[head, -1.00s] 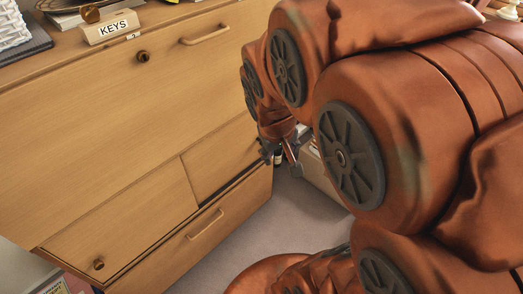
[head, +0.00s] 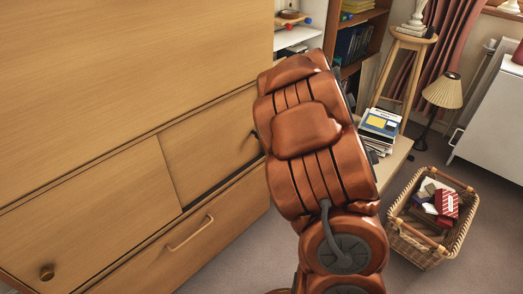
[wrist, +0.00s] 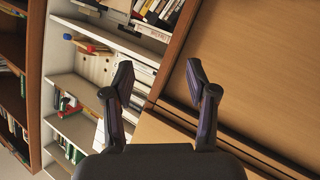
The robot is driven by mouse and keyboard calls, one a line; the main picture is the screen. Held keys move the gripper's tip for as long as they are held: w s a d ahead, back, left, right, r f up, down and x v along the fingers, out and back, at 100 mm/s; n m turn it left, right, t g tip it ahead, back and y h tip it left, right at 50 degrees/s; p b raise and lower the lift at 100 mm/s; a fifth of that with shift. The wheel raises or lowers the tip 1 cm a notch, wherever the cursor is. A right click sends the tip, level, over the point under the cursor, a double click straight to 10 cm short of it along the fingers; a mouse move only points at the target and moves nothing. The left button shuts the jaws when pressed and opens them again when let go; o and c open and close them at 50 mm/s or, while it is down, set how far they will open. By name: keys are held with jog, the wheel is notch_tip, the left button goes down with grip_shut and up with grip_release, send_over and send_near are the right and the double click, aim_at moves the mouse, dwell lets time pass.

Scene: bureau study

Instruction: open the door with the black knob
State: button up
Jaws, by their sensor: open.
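The bureau's small right-hand wooden door (head: 205,145) is in the head view, just left of my arm. A small dark shape (head: 254,134) at its right side looks like the black knob, partly beside my arm's outline. A dark gap runs along the door's lower edge; I cannot tell if it is ajar. The left door (head: 95,225) has a brown knob (head: 47,272). My gripper (wrist: 161,82) is open and empty in the wrist view, with wood panels on the right and shelves behind. My arm hides it in the head view. No knob shows between the fingers.
A drawer with a bar handle (head: 190,233) lies below the doors. Bookshelves (wrist: 75,95) stand beside the bureau. A wicker basket (head: 432,220), a stack of books (head: 381,125) and a lamp (head: 443,92) are on the right. Some carpet is clear before the bureau.

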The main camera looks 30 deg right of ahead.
jog(key=a+f+n+t+y+b, duration=0.2)
jog(key=a+f+t+y+b, duration=0.2)
jog(key=f+y+b, duration=0.75)
jog(key=w+a+f+h, duration=0.1)
jog(key=w+f+h, duration=0.2)
jog(key=w, duration=0.3)
jog(key=shift+w+a+h, duration=0.15)
jog(key=shift+w+h, duration=0.25)
jog(key=shift+h, duration=0.25)
grip_shut()
